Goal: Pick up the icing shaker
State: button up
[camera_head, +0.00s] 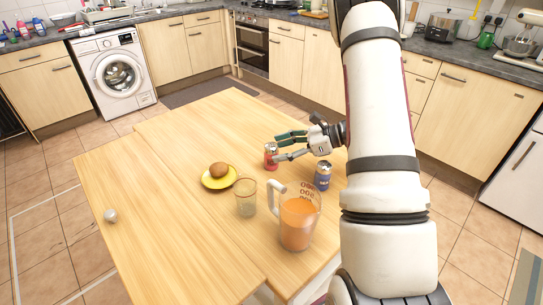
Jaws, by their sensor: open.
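A small red shaker (270,160) with a greyish top stands upright on the wooden table. A blue shaker (322,178) with a silvery top stands upright to its right and nearer to me. I cannot read a label on either, so I cannot tell which is the icing shaker. My gripper (279,147) is open and reaches in from the right, with its fingertips at the red shaker's upper part. The fingers partly cover that shaker, and I cannot tell whether they touch it. The blue shaker stands just below my gripper in the picture, apart from the fingers.
A measuring jug (297,225) of orange liquid and a glass (246,205) stand nearer to me. A yellow plate (207,183) with a brown bun (219,170) lies left of them. A small whitish ball (111,215) is near the table's (165,200) left edge. The table's left side is mostly clear.

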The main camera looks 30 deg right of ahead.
aim_at(271, 151)
jog(key=shift+x, duration=1.85)
jog(key=shift+r, duration=0.1)
jog(key=c, duration=1.4)
jog(key=shift+r, duration=0.1)
